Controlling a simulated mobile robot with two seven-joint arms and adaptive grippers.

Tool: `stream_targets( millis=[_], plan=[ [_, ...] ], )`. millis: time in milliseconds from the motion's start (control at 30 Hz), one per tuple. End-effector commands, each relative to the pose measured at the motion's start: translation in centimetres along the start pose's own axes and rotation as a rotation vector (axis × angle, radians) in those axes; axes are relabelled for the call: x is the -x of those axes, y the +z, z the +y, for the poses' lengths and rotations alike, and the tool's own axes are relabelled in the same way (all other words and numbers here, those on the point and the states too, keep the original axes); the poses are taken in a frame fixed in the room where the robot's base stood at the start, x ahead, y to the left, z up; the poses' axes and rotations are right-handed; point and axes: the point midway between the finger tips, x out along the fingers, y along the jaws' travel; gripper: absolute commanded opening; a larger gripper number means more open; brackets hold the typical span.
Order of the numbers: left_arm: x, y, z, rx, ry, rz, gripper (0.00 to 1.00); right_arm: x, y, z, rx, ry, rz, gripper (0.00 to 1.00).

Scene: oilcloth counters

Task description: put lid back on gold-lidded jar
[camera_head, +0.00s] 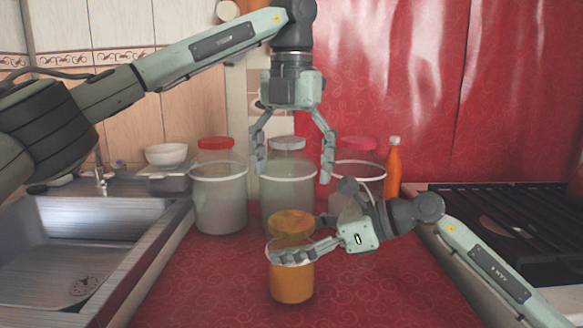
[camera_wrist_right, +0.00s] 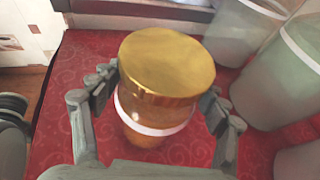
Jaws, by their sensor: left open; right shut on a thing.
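The gold-lidded jar (camera_head: 292,284) stands upright on the red counter, with amber contents and a white band around it. Its gold lid (camera_head: 291,222) is on top; the wrist view shows the lid (camera_wrist_right: 168,62) over the jar's mouth, but I cannot tell whether it is fully seated. My right gripper (camera_head: 290,254) comes in from the right and is shut on the jar just below the lid; its fingers (camera_wrist_right: 160,100) flank the jar in the wrist view. My left gripper (camera_head: 294,168) hangs above the lid, open and empty, pointing down.
Behind stand larger jars with a red lid (camera_head: 216,143), a white lid (camera_head: 287,143) and a pink lid (camera_head: 359,143). An orange bottle (camera_head: 393,172) is beside them. A sink (camera_head: 90,250) lies left, a stove (camera_head: 510,220) right. The front counter (camera_head: 220,275) is clear.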

Motion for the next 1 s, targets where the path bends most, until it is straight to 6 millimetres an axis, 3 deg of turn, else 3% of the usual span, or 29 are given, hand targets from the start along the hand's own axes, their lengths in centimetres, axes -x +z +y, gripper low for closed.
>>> stream_targets(
  millis=[267, 700, 1000],
  plan=[
    [-0.3, 0.0, 0.0, -0.003, 0.0, 0.001, 0.88, 0.0, -0.1, 0.0, 0.0, 0.0, 0.001, 0.0],
    [-6.3, 0.0, 0.0, -0.004, 0.0, 0.003, 0.88, 0.0, -0.1, 0.0, 0.0, 0.001, 0.001, 0.0],
    [-8.1, 0.0, 0.0, -0.004, 0.0, 0.001, 0.88, 0.0, -0.1, 0.0, 0.0, 0.0, 0.001, 0.0]
  ],
)
